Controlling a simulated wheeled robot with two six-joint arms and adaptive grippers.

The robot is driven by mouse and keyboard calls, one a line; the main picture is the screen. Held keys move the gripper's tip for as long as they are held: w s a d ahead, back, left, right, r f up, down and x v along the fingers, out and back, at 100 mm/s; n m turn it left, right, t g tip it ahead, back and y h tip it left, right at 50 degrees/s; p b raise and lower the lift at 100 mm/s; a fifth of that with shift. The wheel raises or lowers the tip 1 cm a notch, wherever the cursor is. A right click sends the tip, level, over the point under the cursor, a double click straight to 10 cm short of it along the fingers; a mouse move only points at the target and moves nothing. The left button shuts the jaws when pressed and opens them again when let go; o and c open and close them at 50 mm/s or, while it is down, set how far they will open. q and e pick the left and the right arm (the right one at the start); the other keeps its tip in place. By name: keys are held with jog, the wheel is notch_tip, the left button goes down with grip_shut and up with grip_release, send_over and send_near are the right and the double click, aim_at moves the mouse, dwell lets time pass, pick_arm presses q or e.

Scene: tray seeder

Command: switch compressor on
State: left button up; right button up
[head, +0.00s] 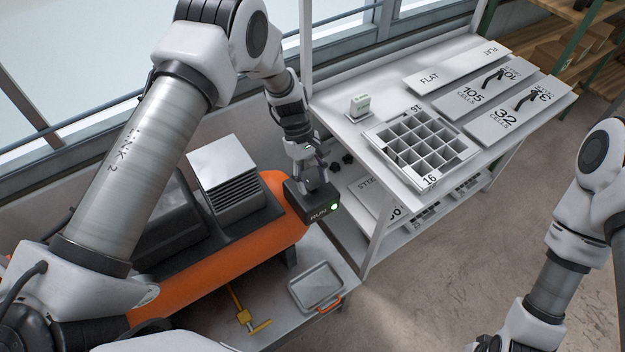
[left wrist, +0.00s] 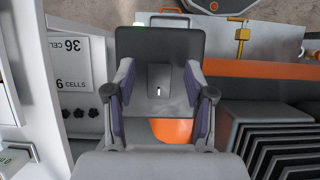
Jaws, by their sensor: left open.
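The compressor has an orange tank (head: 235,255) and a dark control box (head: 312,205) at its right end, marked RUN, with a bright green lamp (head: 334,207). My left gripper (head: 316,178) is right over this box, fingers pointing down. In the left wrist view the open fingers (left wrist: 159,88) stand either side of a dark switch plate (left wrist: 160,85) with a small white mark. Nothing is held between them. I cannot tell whether a finger touches the box. My right arm shows at the right edge of the head view, its gripper outside the picture.
A grey tray with an orange handle (head: 316,285) and a yellow T-handled tool (head: 246,314) lie below the compressor. A white bench (head: 350,135) to the right bears a cell tray (head: 468,154) and several labelled plates.

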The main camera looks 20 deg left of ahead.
pick_arm(q)
jog(key=v, duration=1.1)
jog(key=shift+w+a, duration=0.1)
